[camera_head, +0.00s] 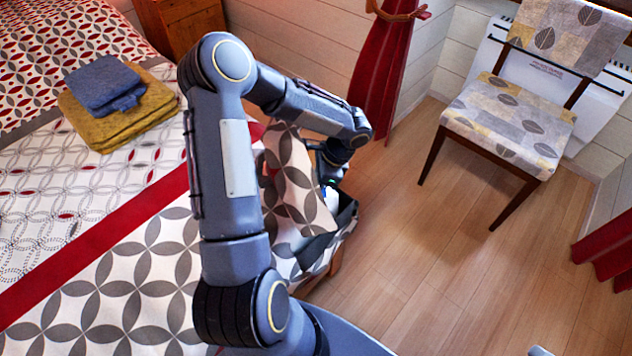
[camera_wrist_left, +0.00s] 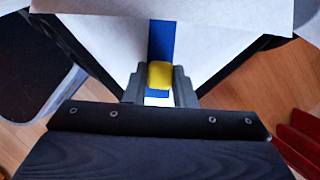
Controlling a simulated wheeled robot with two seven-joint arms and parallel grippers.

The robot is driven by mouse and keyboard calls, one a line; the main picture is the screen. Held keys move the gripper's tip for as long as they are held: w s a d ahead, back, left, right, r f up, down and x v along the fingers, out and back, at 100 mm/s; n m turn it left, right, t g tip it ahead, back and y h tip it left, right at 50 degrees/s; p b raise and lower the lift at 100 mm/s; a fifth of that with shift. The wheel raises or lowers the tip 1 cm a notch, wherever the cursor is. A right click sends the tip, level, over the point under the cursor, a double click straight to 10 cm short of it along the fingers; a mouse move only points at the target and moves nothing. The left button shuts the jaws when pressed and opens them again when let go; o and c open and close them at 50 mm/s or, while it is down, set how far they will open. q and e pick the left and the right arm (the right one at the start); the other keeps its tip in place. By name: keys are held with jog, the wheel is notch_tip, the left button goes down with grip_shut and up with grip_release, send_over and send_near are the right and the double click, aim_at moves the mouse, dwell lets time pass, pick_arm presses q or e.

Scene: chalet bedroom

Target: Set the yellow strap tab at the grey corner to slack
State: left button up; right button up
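The yellow strap tab (camera_wrist_left: 160,75) sits on a blue strap (camera_wrist_left: 160,40) that runs down a white surface (camera_wrist_left: 100,42) in the left wrist view. My left gripper (camera_wrist_left: 160,88) has a grey finger close on each side of the tab, with no clear gap. In the head view my left arm reaches over the bed's near corner, and its gripper (camera_head: 331,182) is mostly hidden behind the wrist and raised patterned cloth. A dark grey corner piece (camera_head: 345,217) shows just below it, with a bit of white and blue. My right gripper is out of view.
The patterned bed (camera_head: 140,270) fills the left, with folded yellow (camera_head: 125,125) and blue (camera_head: 103,88) cloths on it. A chair (camera_head: 512,120) stands at the right by a heater. Red curtains (camera_head: 380,75) hang behind. Wooden floor (camera_head: 440,260) is clear at the lower right.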

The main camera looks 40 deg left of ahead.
pick_arm(q)
grip_shut()
jog(key=shift+s+a, duration=0.9)
jog(key=shift+a, duration=0.2)
jog(key=o, duration=0.6)
grip_release()
jog(key=p+v, duration=0.2)
jog(key=v, duration=0.5)
jog(key=shift+w+d+r, duration=0.15)
jog(key=shift+d+r, duration=0.05)
jog(key=shift+r, duration=0.15)
